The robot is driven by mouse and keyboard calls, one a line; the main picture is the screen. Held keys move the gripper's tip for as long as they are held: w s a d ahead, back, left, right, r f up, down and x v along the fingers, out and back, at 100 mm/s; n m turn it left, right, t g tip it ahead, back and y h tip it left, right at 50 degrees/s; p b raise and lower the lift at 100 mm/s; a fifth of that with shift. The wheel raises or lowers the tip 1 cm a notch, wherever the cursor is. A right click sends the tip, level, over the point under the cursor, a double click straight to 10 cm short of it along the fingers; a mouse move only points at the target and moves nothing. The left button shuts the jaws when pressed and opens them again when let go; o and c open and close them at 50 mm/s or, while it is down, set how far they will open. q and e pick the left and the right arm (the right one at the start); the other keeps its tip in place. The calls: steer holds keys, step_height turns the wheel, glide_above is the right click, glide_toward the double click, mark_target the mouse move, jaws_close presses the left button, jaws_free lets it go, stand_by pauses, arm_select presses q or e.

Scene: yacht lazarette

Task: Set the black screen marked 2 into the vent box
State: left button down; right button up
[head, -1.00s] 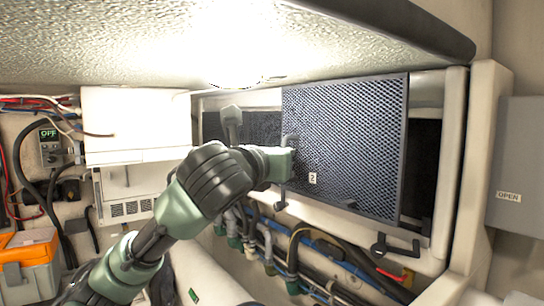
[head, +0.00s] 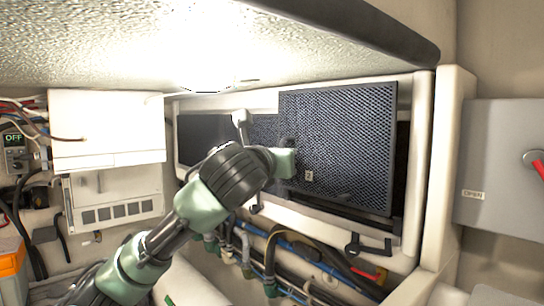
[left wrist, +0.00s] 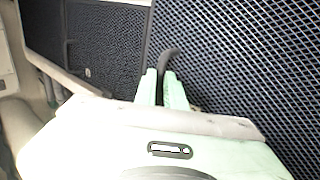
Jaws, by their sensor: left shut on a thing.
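The black mesh screen marked 2 (head: 345,135) is upright in front of the right part of the white-framed vent box (head: 424,130). My left gripper (head: 292,162) is shut on the handle at its left edge. In the left wrist view the fingertips (left wrist: 161,78) close around a dark curved handle, with the held screen (left wrist: 250,55) to the right. I cannot tell whether the screen touches the frame. Another dark mesh screen (head: 264,130) sits in the box to the left, partly covered. My right gripper is out of view.
A pale turn latch (head: 240,117) stands at the box's top edge. A dark latch (head: 366,246) is on the lower rim. Hoses and pipes (head: 270,250) run below. A white unit (head: 107,130) stands left, a grey cabinet (head: 505,165) right. A low ceiling hangs above.

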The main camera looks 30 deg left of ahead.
arm_select(q)
steer(key=shift+w+d+r, duration=0.1)
steer(key=shift+w+d, duration=0.1)
steer(key=shift+w, duration=0.45)
steer(key=shift+w+d, duration=0.25)
steer(key=shift+w, duration=0.35)
steer(key=shift+w+d+r, duration=0.1)
steer(key=shift+w+d, duration=0.1)
steer(key=shift+w, duration=0.45)
steer(key=shift+f+b, duration=0.35)
steer(key=shift+f, duration=0.7)
stand_by(0.4)
steer(key=shift+s+p, duration=0.1)
steer(key=shift+p, duration=0.25)
stand_by(0.5)
